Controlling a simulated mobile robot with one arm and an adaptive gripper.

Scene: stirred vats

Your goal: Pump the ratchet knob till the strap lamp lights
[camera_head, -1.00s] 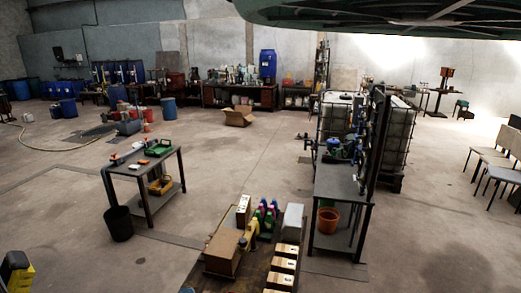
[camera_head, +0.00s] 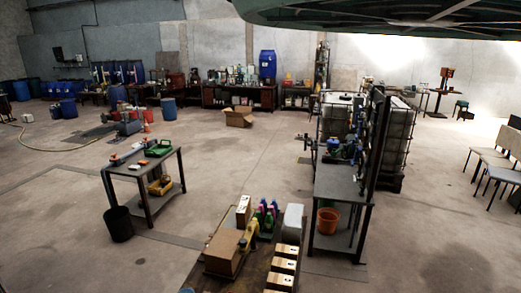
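I cannot make out a ratchet knob or a strap lamp for certain. A low pallet-like surface (camera_head: 255,270) in the lower middle carries a brown cardboard box (camera_head: 222,254) with a yellow object (camera_head: 250,234) beside it. That yellow object is too small to identify. Colored bottles (camera_head: 265,212), a grey block (camera_head: 292,217) and several small cartons (camera_head: 285,266) stand there too. My gripper is not in view.
A work table (camera_head: 132,168) with tools stands at left, a black bin (camera_head: 118,224) by its leg. A bench (camera_head: 340,185) with an orange bucket (camera_head: 328,221) stands right of center. Chairs (camera_head: 490,165) line the right. Open floor (camera_head: 235,165) lies between the tables.

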